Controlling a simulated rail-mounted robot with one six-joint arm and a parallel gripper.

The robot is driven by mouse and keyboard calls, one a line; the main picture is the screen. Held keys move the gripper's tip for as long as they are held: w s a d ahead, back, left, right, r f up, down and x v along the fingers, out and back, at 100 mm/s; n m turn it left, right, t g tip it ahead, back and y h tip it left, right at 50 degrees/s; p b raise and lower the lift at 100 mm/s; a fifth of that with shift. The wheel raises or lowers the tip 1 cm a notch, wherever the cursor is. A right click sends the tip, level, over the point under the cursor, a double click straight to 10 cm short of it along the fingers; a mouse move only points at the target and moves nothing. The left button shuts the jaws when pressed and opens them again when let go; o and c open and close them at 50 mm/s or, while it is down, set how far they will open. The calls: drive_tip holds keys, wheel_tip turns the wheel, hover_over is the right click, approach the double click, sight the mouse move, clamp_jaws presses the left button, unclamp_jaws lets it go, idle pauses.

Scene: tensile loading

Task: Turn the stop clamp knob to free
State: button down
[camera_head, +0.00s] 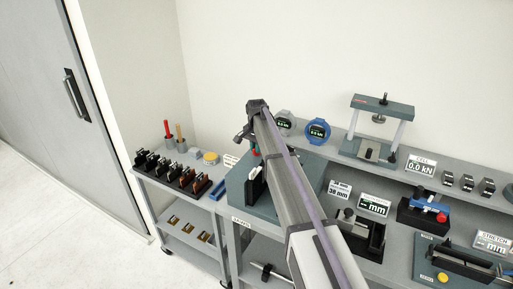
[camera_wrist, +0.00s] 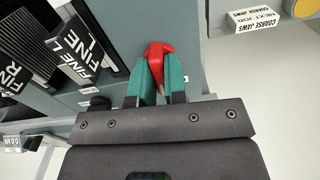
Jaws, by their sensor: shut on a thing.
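A red knob (camera_wrist: 157,52) sits on the face of a blue-grey block in the wrist view. My gripper (camera_wrist: 159,78) has green fingertips, which are shut on the knob from both sides. The knob's lower part shows between the fingers. I see no readable mark telling the knob's setting. In the head view, my arm crosses the blue-grey block (camera_head: 262,205) and hides most of the gripper and knob.
Black pieces labelled FINE (camera_wrist: 72,50) stand left of the knob, and a small black knob (camera_wrist: 98,103) sits lower left. A COARSE JAWS card (camera_wrist: 252,19) is at upper right. A side table (camera_head: 190,205) holds several tools at left.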

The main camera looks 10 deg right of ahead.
drive_tip(key=shift+n, duration=0.6)
drive_tip(key=c, duration=1.2)
unclamp_jaws()
drive_tip(key=shift+o, duration=0.2)
drive_tip(key=shift+r, duration=0.1)
wheel_tip(320, 180, up, 11)
drive_tip(key=p, duration=1.1)
drive_tip(key=shift+f, duration=0.2)
